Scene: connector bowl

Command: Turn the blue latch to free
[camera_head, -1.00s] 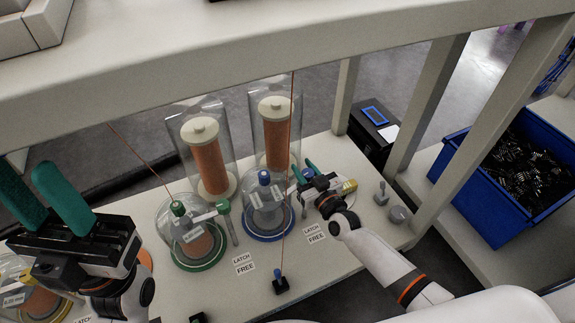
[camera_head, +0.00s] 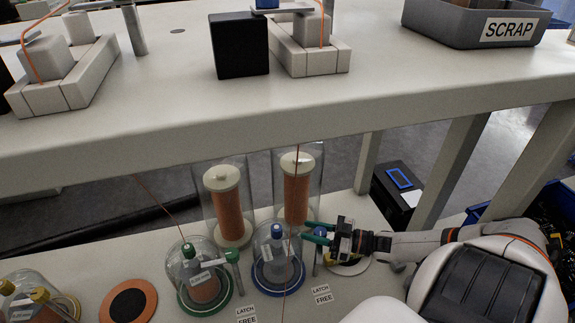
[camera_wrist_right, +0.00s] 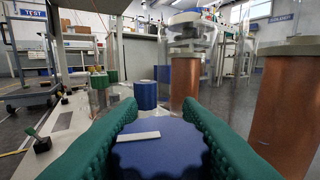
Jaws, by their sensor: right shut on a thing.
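The blue latch (camera_head: 320,232) stands as a knob on a grey post beside the blue-rimmed clear dome (camera_head: 277,268). My right gripper (camera_head: 316,234) comes in from the right with its green fingers shut on the blue latch knob. In the right wrist view the scalloped blue knob (camera_wrist_right: 160,155) with a white stripe sits between both fingers of my gripper (camera_wrist_right: 158,105). A LATCH / FREE label (camera_head: 322,294) lies on the table in front of the post. My left gripper is out of view.
A green-rimmed dome (camera_head: 205,284) and its green latch (camera_head: 232,256) stand to the left. Two copper-coloured spools (camera_head: 228,215) in clear covers stand behind. A pale shelf (camera_head: 180,130) runs above, with a SCRAP bin (camera_head: 480,25) on it. Thin orange wire passes the blue dome.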

